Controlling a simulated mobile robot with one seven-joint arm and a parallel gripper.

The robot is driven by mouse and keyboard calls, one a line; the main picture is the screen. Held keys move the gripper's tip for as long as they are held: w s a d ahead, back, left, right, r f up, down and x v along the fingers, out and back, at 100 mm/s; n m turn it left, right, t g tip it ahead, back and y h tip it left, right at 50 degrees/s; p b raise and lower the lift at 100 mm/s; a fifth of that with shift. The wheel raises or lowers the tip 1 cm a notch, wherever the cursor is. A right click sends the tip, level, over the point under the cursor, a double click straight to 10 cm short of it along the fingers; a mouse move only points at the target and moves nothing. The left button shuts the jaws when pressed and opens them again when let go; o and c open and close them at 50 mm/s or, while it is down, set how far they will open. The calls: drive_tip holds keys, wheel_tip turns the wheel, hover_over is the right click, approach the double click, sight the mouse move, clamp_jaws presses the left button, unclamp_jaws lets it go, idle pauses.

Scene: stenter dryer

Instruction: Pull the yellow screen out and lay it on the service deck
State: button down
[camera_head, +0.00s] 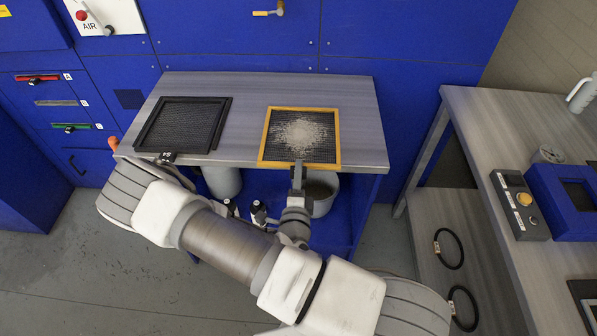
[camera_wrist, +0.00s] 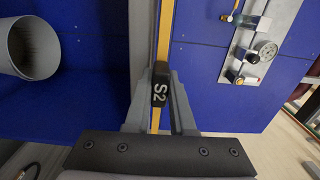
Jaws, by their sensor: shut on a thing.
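The yellow screen (camera_head: 336,135) has a yellow frame and a dark mesh with a pale grey patch of lint in the middle. It is level over the right half of the grey service deck (camera_head: 357,100), its near edge close to the deck's front edge. I cannot tell whether it touches the deck. My gripper (camera_head: 298,170) is at its near edge. In the wrist view the yellow frame (camera_wrist: 164,40) shows edge-on, and my gripper (camera_wrist: 160,92) is shut on its black tab marked S2 (camera_wrist: 159,92).
Black-framed screens (camera_head: 185,125) lie on the deck's left half. A bucket (camera_head: 322,193) stands below the deck. Blue machine panels rise behind it. At right, a grey bench (camera_head: 470,115) carries a control box (camera_head: 520,205), with black rings (camera_head: 449,248) on its lower shelf.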

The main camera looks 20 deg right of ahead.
drive_tip(key=c, duration=0.7)
unclamp_jaws()
drive_tip(key=shift+s, duration=0.15)
